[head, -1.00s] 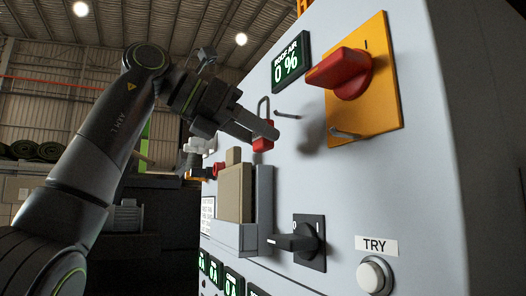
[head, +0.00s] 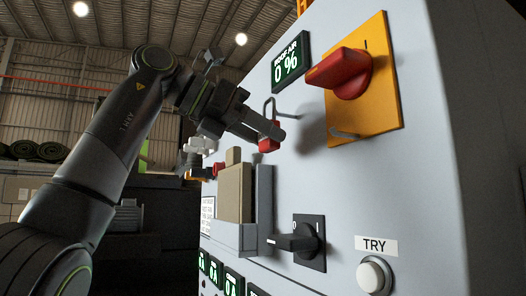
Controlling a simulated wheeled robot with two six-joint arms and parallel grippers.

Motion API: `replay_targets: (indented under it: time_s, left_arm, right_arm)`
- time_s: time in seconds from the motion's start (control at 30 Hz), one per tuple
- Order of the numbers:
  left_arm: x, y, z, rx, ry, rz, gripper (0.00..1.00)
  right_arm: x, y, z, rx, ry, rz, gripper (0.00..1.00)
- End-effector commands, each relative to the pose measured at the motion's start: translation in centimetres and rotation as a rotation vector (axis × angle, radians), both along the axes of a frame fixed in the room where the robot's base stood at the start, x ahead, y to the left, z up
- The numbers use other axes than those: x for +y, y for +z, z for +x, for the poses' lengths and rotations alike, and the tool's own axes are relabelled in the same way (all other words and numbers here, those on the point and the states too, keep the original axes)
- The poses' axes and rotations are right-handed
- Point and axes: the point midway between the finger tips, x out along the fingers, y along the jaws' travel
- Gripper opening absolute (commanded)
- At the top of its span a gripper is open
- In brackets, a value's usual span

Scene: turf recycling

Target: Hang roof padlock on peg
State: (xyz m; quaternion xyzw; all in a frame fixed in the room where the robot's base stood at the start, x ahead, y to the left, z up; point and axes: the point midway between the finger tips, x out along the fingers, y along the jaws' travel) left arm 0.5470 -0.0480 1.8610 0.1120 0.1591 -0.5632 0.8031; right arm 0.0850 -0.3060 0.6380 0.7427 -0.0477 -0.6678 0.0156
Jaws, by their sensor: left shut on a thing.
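The red padlock (head: 268,145) hangs upright in my left gripper (head: 274,133), in the middle of the head view. Its grey shackle (head: 270,104) stands up above the fingers. The fingers are shut on the padlock body and hide part of it. A thin grey peg (head: 288,116) sticks out of the cabinet face just right of the shackle. The shackle looks close beside the peg, not around it; I cannot tell the depth gap. My right gripper is not in view.
The grey cabinet (head: 420,200) fills the right side. A red rotary handle (head: 342,72) on a yellow plate (head: 378,110) has a metal hasp (head: 345,134) below it. A tan block (head: 234,193) in a grey holder, a black switch (head: 296,242) and a TRY button (head: 373,275) sit lower.

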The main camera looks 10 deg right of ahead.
Motion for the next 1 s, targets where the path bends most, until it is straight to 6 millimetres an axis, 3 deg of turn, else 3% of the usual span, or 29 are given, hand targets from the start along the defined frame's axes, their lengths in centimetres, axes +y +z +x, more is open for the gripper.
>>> replay_targets:
  time_s: [1.0]
  left_arm:
    - [-1.2,-0.1,0.4,0.001,-0.001,0.0,0.17]
  right_arm:
    - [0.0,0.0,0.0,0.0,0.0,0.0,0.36]
